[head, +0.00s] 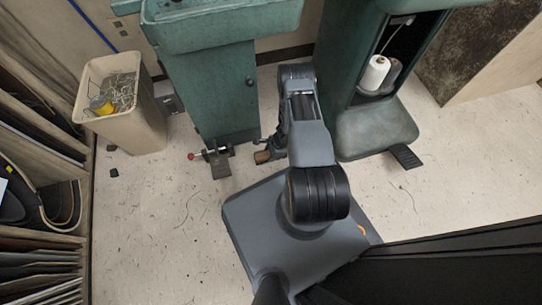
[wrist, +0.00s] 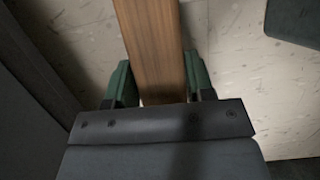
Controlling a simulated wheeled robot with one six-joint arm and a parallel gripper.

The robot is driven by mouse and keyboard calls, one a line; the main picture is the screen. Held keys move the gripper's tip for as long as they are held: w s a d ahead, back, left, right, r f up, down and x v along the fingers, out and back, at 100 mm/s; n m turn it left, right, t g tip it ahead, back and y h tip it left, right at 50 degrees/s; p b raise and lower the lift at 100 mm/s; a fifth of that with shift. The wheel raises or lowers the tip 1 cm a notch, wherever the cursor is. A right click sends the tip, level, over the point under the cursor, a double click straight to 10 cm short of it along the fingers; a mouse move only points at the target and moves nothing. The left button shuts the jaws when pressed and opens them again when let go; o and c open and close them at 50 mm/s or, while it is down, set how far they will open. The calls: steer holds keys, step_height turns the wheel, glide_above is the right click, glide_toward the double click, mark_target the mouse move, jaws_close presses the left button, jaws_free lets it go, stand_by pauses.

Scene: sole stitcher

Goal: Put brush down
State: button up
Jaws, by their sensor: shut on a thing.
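The brush shows as a long brown wooden piece (wrist: 153,40) in the wrist view. It runs from the top edge down between the two green fingers of my gripper (wrist: 160,78), which is shut on it. Its bristles are not visible. In the head view my gripper (head: 268,150) is low near the floor, mostly hidden by my arm. A small brown end of the brush (head: 262,157) shows there, just in front of the green cabinet. I cannot tell whether the brush touches the floor.
A green machine cabinet (head: 210,95) stands behind my gripper, with a red-knobbed pedal (head: 218,160) at its foot. A second green machine (head: 375,130) with a white thread spool (head: 375,72) stands right. A beige bin (head: 135,120) holds scraps. The pale floor at left is mostly clear.

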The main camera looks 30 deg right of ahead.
steer(key=shift+w+d+f, duration=0.1)
steer(key=shift+w+f, duration=0.05)
steer(key=shift+f, duration=0.15)
steer(key=f+b, duration=0.3)
steer(key=shift+w+d+f+b, duration=0.2)
steer(key=shift+w+f+b, duration=0.1)
steer(key=shift+f, duration=0.1)
steer(key=shift+r, duration=0.15)
steer(key=shift+s, duration=0.1)
steer(key=o, duration=0.8)
steer(key=shift+o, duration=0.2)
steer(key=p+v, duration=0.5)
steer(key=v, duration=0.7)
steer(key=shift+p, duration=0.3)
